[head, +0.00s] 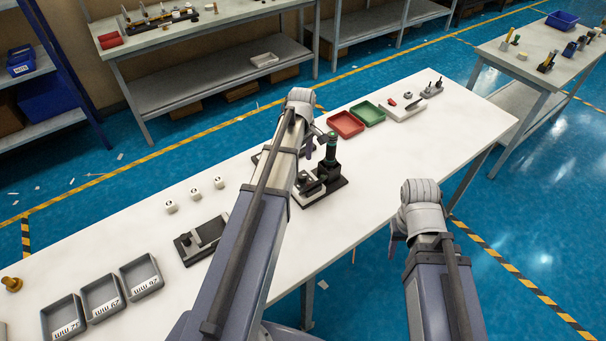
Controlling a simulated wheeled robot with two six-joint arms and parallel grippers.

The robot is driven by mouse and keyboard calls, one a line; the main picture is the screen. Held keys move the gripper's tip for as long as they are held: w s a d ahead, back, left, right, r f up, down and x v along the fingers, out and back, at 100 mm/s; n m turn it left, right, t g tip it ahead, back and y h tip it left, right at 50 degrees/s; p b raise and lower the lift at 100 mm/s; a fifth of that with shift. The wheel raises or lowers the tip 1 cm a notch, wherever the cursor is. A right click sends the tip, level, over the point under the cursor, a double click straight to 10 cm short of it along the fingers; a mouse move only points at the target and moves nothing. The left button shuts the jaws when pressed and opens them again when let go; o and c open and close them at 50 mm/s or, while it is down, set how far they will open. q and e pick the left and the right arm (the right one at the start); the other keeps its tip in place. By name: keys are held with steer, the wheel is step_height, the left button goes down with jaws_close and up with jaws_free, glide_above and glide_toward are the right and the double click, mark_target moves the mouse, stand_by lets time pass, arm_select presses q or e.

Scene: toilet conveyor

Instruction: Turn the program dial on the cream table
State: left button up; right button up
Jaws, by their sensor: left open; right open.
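The long cream table (350,225) runs from the lower left to the upper right. I cannot make out for certain which part on it is the program dial. A dark fixture (325,190) with a green-topped black post stands mid-table, partly behind my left arm. A pale panel (402,113) with small red and grey parts lies further right. My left gripper (320,137) is open, partly hidden by its own wrist, and appears above the table near the post. My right gripper (397,242) is open, mostly hidden by its wrist, by the table's front edge. Both look empty.
Red (345,124) and green (368,113) trays lie behind the post. A black-based fixture (200,240), several white pieces (195,194) and grey labelled bins (140,276) occupy the left part. A small black stand (432,91) is at the far right. The table's front right is clear.

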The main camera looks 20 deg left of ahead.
mark_target(302, 175)
arm_select(q)
step_height(302, 175, down, 7)
steer(key=b, duration=0.6)
steer(key=shift+r, duration=0.1)
jaws_close()
stand_by(0.3)
